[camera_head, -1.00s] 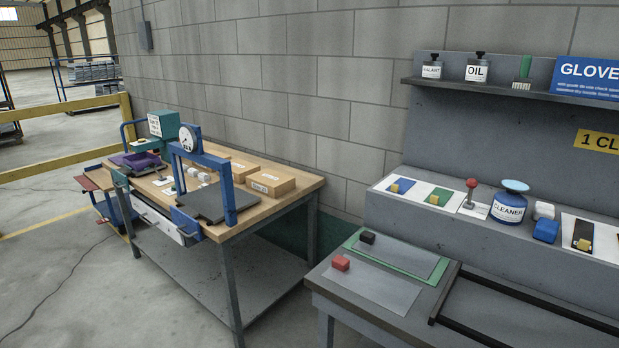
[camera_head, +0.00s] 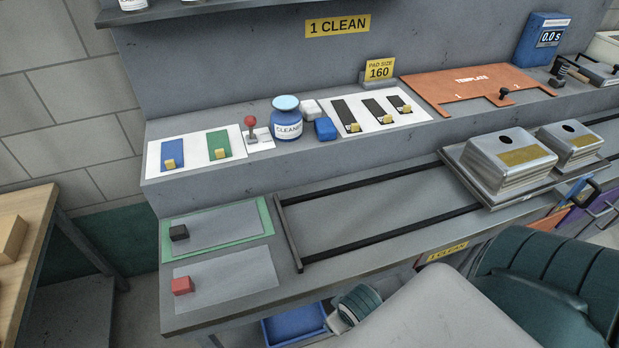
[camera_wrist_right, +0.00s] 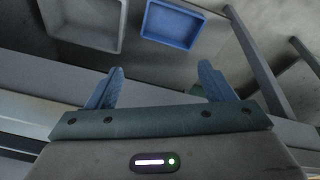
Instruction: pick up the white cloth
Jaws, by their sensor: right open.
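A small white folded item (camera_head: 311,108), likely the white cloth, sits on the raised grey ledge in the head view. It lies just behind a blue folded item (camera_head: 325,128) and to the right of the blue-lidded cleaner jar (camera_head: 287,120). My right gripper (camera_wrist_right: 161,76) is open in the right wrist view, with nothing between its fingers. It is low, away from the ledge and the white item. My left gripper is not in view.
A red-knobbed lever (camera_head: 251,128) stands left of the jar. A card with black strips (camera_head: 376,122) lies to the right. Black rails (camera_head: 385,190) and metal blocks (camera_head: 512,162) are on the lower bench. A blue bin (camera_wrist_right: 171,23) is below.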

